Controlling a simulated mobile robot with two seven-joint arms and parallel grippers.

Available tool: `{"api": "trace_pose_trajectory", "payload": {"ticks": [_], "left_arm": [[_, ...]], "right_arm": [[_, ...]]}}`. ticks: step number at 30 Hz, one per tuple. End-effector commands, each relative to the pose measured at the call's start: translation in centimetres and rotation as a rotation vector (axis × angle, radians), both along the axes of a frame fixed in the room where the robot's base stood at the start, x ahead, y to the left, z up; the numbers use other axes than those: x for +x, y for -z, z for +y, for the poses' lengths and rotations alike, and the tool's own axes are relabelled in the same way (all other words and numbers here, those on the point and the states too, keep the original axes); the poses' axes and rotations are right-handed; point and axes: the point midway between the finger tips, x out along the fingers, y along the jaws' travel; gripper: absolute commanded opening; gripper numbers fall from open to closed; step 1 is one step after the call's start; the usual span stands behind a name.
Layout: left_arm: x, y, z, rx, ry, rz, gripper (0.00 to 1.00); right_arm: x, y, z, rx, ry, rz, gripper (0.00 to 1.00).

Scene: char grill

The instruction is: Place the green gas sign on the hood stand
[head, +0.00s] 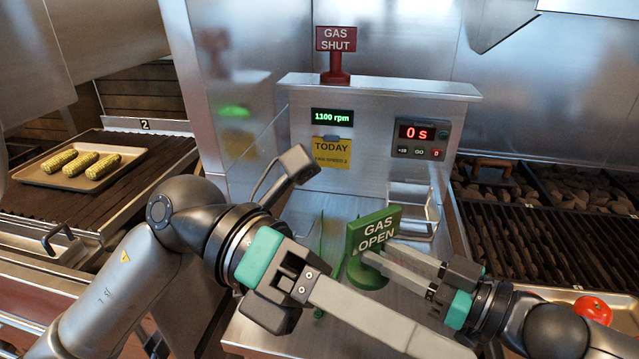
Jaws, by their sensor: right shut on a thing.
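The green gas sign (376,229), reading "GAS OPEN", has a round green base and is low over the steel counter, tilted in the picture. I cannot tell whether its base touches the counter. My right gripper (372,258) is shut on the sign, its fingers at the sign's lower edge. A red "GAS SHUT" sign (336,40) stands upright on the ledge (420,87) of the steel panel at the back, which may be the hood stand. My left gripper (390,325) is in the foreground, below the green sign; its finger opening is unclear.
A display reading 1100 rpm (332,117), a yellow note (331,152) and a timer (422,137) are on the panel. A tray of corn (62,183) is on the left grill. Charcoal grates (510,235) and a tomato (594,308) are at right. The ledge's right part is clear.

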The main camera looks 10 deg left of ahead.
Motion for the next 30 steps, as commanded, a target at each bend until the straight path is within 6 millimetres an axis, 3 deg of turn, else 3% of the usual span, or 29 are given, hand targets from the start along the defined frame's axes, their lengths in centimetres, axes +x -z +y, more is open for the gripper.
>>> {"api": "trace_pose_trajectory", "payload": {"ticks": [7,15,23,30], "left_arm": [[5.3,2.2,2.2,0.371,-0.137,-0.408,0.55],[12.0,0.3,6.9,0.688,-0.403,-0.677,0.55],[14.4,-1.2,9.1,0.795,-0.535,-0.748,0.55],[15.7,0.9,7.6,0.799,-0.536,-0.743,0.55]], "right_arm": [[0.0,-0.1,0.0,0.001,-0.001,-0.002,0.00],[0.0,-0.1,0.0,0.001,-0.001,-0.002,0.00],[0.0,-0.1,0.0,0.002,-0.001,-0.002,0.00],[0.0,-0.1,0.0,0.002,-0.001,-0.002,0.00]]}}
